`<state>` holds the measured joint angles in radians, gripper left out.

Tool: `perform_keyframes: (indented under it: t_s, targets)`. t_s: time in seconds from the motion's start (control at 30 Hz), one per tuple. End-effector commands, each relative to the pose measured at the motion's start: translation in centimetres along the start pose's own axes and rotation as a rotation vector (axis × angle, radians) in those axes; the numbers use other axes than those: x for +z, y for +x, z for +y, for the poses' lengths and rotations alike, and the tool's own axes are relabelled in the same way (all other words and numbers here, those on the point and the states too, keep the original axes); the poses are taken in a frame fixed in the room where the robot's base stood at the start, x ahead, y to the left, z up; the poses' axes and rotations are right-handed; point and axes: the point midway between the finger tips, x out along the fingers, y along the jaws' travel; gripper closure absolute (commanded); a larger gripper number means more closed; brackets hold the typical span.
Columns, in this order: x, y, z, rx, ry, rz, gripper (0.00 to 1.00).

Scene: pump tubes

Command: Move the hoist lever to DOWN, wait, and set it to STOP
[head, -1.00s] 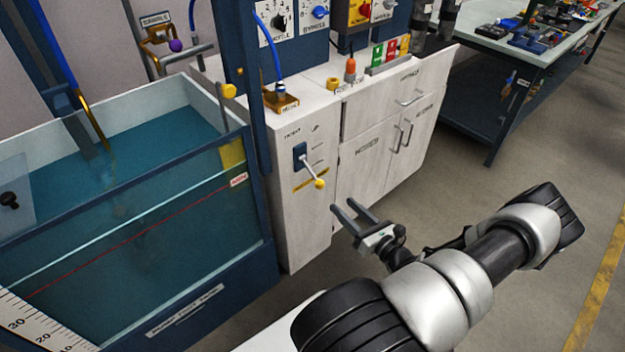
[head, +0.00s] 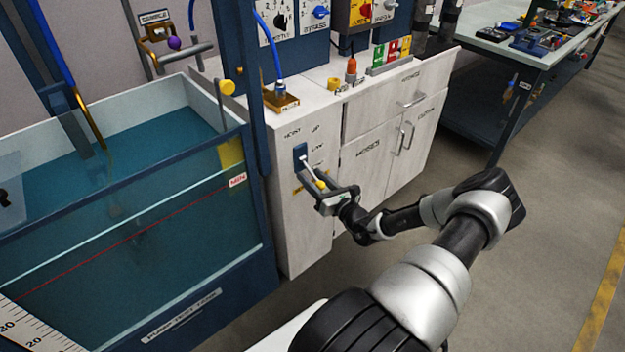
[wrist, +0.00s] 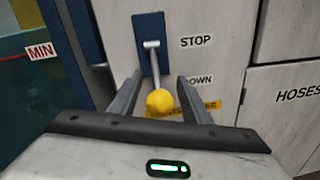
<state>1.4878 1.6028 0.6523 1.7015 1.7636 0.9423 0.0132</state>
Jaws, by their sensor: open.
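The hoist lever (wrist: 154,68) is a light metal rod with a yellow ball knob (wrist: 160,102), set in a blue plate (wrist: 148,28) on the white cabinet front. In the wrist view the rod sticks out and slopes downward, with the labels STOP (wrist: 195,41) and DOWN (wrist: 198,80) to its right. My gripper (wrist: 157,95) is open, with one finger on each side of the knob and visible gaps. In the head view my gripper (head: 312,188) is at the lever, and the knob (head: 320,184) shows between its fingers. Which label the lever points to is unclear.
The water tank (head: 130,230) with its blue frame stands just left of the cabinet. Cabinet doors with handles (head: 405,136) are to the right. A cluttered workbench (head: 520,60) stands farther back right. Open floor (head: 530,230) lies to the right.

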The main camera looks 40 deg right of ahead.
Motion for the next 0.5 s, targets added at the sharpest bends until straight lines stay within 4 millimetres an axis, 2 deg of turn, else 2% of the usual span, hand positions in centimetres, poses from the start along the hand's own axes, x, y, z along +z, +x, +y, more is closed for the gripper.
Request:
perform_keyframes:
  t_s: [0.27, 0.5]
  targets:
    - [0.01, 0.14, 0.00, 0.000, 0.000, 0.000, 0.56]
    - [0.01, 0.11, 0.01, 0.000, 0.000, 0.000, 0.97]
